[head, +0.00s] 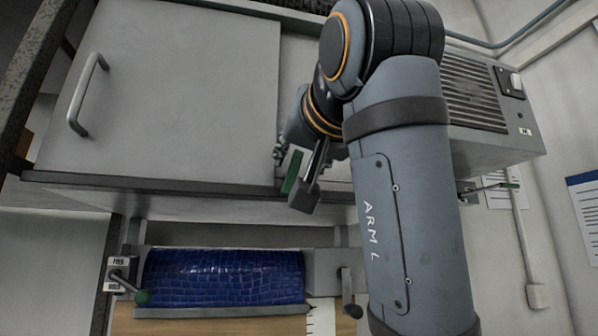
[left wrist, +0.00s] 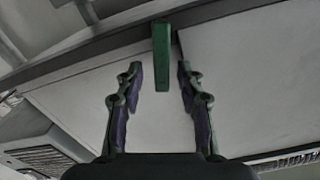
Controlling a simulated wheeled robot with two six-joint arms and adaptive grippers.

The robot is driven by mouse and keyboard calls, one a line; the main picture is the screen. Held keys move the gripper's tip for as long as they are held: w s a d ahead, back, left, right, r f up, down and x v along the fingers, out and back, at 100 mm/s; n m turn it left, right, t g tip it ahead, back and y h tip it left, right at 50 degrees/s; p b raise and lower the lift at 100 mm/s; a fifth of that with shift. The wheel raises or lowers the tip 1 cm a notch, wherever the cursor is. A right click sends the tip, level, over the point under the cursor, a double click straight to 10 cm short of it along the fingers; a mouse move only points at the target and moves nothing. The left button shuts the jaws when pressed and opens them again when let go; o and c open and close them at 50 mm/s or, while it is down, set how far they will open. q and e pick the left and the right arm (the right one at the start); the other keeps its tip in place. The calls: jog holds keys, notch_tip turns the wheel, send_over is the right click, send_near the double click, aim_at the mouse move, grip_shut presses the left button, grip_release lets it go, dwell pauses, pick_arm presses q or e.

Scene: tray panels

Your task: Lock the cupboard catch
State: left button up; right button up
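The grey cupboard (head: 170,90) fills the upper left of the head view, its door shut or nearly so, with a bar handle (head: 85,95) at left. The green catch (head: 292,172) is a short bar at the cupboard's lower edge, near the panel seam. In the left wrist view the catch (left wrist: 161,58) runs lengthwise between my left gripper's fingertips (left wrist: 159,76), with gaps on both sides. My left gripper (head: 298,158) is open and not touching it there. In the head view my arm partly hides the gripper. My right gripper is out of view.
Below the cupboard are a blue textured roll (head: 222,275), a green-knobbed lever (head: 130,285) beside a FREE/HOLD plate (head: 118,265), and another dark-knobbed lever (head: 350,295). A vented grey box (head: 475,95) is at right, before a wall with a conduit (head: 525,235).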

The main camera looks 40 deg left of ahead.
pick_arm(q)
jog(key=shift+s+d+r, duration=0.1)
jog(key=shift+s+d, duration=0.1)
jog(key=shift+s, duration=0.1)
jog(key=shift+c, duration=0.4)
jog(key=shift+w, duration=0.1)
grip_shut()
jog(key=n, duration=0.1)
jog(key=s+a+n, duration=0.1)
jog(key=n, duration=0.1)
jog(key=shift+o, duration=0.4)
grip_release()
